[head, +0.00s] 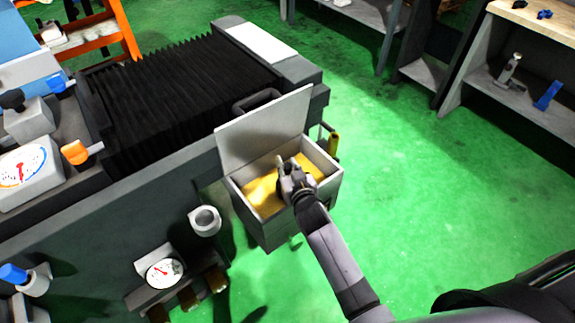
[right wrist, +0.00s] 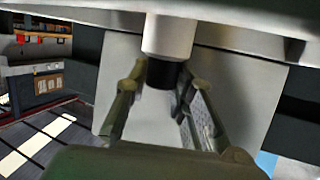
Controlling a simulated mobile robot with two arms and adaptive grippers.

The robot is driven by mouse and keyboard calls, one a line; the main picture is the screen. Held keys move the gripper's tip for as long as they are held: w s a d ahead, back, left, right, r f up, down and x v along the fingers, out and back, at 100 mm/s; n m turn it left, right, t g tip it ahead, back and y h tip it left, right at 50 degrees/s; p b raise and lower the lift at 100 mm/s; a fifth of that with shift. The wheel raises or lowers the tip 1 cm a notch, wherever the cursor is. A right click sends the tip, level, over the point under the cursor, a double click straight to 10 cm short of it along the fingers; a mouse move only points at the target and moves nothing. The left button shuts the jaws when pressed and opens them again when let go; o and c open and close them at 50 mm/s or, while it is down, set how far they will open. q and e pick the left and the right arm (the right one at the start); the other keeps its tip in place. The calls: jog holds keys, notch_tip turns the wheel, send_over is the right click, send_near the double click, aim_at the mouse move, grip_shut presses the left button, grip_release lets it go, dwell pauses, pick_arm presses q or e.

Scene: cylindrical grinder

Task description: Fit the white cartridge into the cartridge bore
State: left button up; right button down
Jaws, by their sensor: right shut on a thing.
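The white cartridge (right wrist: 170,37) shows in the right wrist view as a pale cylinder with a black end. My right gripper (right wrist: 163,74) is shut on it, with one finger on each side of the black end. In the head view the right gripper (head: 287,168) is over the open grey box (head: 328,188), in front of its raised lid; the cartridge is hardly distinguishable there. I cannot make out the cartridge bore for certain. A pale round cup (head: 205,221) with a dark hollow sits on the machine front. My left gripper is not in view.
The box holds yellow fluid (head: 262,196). Its lid (head: 262,132) stands raised beside the grinder's black bellows (head: 165,95). Dial gauges (head: 164,272) and knobs sit at left. Shelves (head: 500,85) stand at upper right.

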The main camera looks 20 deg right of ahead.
aim_at(288, 176)
jog(key=shift+p, duration=0.3)
dwell(0.6)
jog(key=shift+f+b, duration=1.85)
jog(key=shift+f, duration=0.4)
jog(key=c, duration=1.4)
grip_release()
jog(key=shift+o, duration=0.5)
jog(key=shift+s+f, duration=0.1)
jog(key=shift+f, duration=0.1)
jog(key=shift+s, duration=0.6)
jog(key=v, duration=1)
jog(key=shift+s+r, duration=0.25)
jog(key=shift+r, duration=0.3)
jog(key=shift+a, duration=0.1)
